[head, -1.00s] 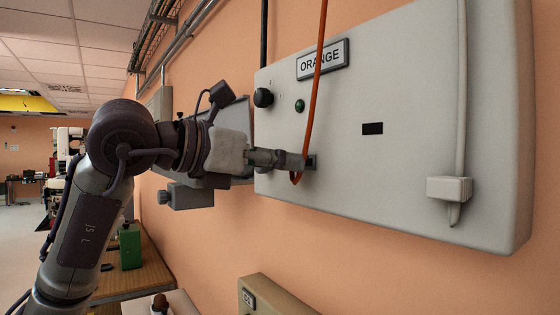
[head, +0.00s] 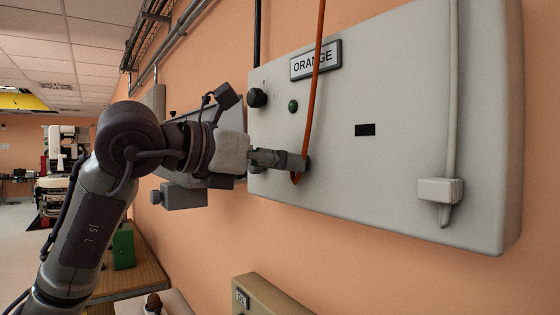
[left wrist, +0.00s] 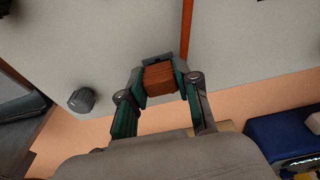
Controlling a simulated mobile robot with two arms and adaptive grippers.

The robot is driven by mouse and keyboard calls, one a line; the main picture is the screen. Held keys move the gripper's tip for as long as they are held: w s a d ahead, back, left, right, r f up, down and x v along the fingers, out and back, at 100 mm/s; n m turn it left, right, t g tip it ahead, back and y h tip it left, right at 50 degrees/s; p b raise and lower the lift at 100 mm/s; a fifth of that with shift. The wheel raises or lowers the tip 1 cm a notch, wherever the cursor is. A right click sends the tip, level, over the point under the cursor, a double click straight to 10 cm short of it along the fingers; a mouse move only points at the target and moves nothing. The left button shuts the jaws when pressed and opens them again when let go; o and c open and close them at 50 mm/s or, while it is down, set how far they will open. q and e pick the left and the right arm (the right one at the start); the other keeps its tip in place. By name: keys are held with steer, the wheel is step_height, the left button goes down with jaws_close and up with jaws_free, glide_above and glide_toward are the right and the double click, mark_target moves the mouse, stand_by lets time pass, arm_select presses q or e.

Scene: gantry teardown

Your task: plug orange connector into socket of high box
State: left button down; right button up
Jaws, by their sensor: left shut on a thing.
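The high box (head: 400,100) is a pale grey box on the wall with an ORANGE label (head: 315,60). My left gripper (head: 302,162) is shut on the orange connector (left wrist: 160,78), at the lower left of the box's front. The fingers hide most of the connector in the head view. The dark socket (left wrist: 157,59) shows just past the connector in the left wrist view; they look touching or nearly so, and I cannot tell how deep the connector sits. An orange cable (head: 317,80) hangs down to the gripper. My right gripper is in neither view.
The box front carries a black knob (head: 257,98), a green button (head: 293,106), a dark slot (head: 365,130) and a grey plug on a cable (head: 440,190). A lower beige box (head: 270,296) sits below. A bench (head: 140,275) with a green object stands at lower left.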

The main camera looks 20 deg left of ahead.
arm_select(q)
steer(key=shift+w+d+r, duration=0.1)
steer(key=shift+w+d, duration=0.05)
steer(key=shift+w, duration=0.05)
steer(key=shift+w+d, duration=0.2)
steer(key=shift+w, duration=0.1)
steer(key=c, duration=1.1)
jaws_free()
steer(key=o, duration=0.4)
steer(key=shift+w+d, duration=0.1)
steer(key=shift+c, duration=0.2)
